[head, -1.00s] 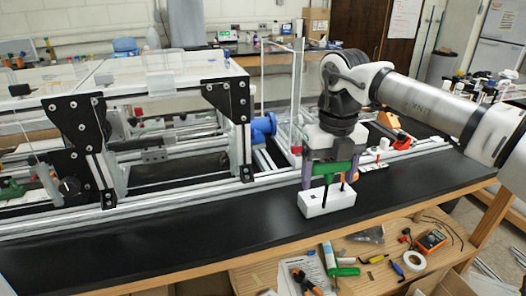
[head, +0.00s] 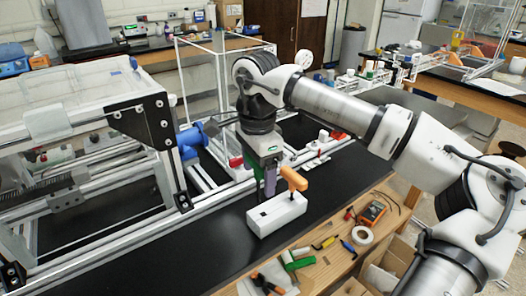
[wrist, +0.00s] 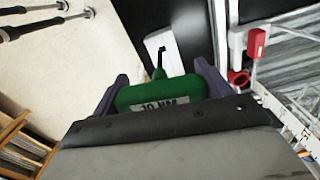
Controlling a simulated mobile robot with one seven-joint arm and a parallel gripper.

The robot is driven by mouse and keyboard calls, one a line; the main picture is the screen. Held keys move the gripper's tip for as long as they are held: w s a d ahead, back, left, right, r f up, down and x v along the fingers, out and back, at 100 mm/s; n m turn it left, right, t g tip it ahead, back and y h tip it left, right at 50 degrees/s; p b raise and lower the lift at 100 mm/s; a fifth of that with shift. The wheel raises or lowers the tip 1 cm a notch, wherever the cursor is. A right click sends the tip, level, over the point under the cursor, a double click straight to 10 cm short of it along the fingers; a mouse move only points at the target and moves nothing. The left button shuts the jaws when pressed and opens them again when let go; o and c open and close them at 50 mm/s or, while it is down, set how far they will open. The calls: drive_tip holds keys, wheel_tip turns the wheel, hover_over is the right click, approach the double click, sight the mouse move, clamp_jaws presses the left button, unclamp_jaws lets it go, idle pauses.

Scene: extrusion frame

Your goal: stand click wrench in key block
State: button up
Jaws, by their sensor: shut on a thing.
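The white key block (head: 277,215) lies on the black bench top near its front edge. An orange T-handled tool (head: 293,179) stands upright in its right part on a dark shaft. My gripper (head: 268,187) is at the block's back-left side, pointing down, shut on the green click wrench (wrist: 160,92). In the wrist view the wrench is marked "10 NM" and sits between the purple fingers; its dark shaft points toward the block (wrist: 163,50). In the head view the fingers mostly hide the wrench. I cannot tell whether its tip is in a hole.
An aluminium extrusion frame (head: 150,125) with a blue motor-like part (head: 193,140) stands to the left and behind. A lower wooden shelf in front holds a multimeter (head: 372,213), a tape roll (head: 362,235) and hand tools. The black bench left of the block is clear.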

drive_tip(key=shift+w+d+n, duration=0.4)
drive_tip(key=shift+d+n, duration=0.15)
drive_tip(key=shift+n, duration=0.15)
drive_tip(key=shift+f+b, duration=1.9)
drive_tip(key=shift+f, duration=0.4)
drive_tip(key=shift+f+b, duration=1.8)
drive_tip(key=shift+f, duration=0.35)
drive_tip(key=o, duration=1.2)
